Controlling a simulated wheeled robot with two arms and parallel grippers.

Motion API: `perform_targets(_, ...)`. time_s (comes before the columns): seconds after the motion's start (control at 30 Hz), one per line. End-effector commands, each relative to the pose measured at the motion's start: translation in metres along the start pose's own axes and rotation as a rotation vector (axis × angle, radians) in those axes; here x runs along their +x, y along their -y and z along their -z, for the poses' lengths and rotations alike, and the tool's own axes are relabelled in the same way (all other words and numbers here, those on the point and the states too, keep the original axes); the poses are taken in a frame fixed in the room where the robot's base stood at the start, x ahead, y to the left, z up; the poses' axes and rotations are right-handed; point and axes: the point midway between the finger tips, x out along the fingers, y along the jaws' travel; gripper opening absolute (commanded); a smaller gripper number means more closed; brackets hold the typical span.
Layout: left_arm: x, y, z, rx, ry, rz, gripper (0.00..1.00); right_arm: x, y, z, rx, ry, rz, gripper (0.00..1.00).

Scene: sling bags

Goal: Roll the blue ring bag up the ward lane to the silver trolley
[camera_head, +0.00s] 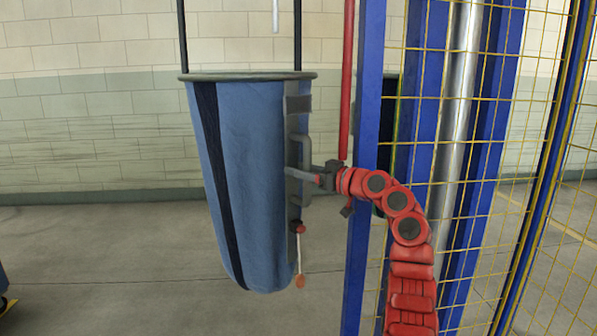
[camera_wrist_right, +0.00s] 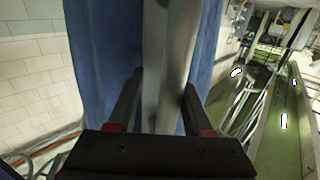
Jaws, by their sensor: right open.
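The blue ring bag (camera_head: 248,180) hangs in the middle of the head view, with a grey rim, a dark stripe and a grey strip with handles on its right side. My right gripper (camera_head: 291,175) is open at that grey strip, beside the handle (camera_head: 303,155). In the right wrist view, the fingers (camera_wrist_right: 160,98) stand either side of the grey strip (camera_wrist_right: 165,60), with blue fabric behind; I cannot tell whether they touch it. I see no trolley that I can identify as the silver one. My left gripper is not in view.
A blue post (camera_head: 364,180) stands right of the bag, close to my right arm. Yellow mesh fencing (camera_head: 500,200) fills the right side. A block wall (camera_head: 100,130) is behind.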

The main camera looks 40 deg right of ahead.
Motion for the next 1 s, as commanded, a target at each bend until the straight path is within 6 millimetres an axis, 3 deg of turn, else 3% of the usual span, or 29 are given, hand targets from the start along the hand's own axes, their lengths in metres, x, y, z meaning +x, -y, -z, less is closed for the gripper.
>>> perform_targets(0.47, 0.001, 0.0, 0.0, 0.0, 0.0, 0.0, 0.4, -0.006, -0.002, -0.001, 0.002, 0.002, -0.002, 0.4)
perform_targets(0.67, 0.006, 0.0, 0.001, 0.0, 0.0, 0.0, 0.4, -0.044, -0.003, 0.001, -0.002, -0.001, -0.008, 0.4)
perform_targets(1.0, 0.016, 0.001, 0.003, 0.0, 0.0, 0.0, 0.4, -0.133, -0.002, 0.001, 0.001, 0.001, -0.006, 0.4)
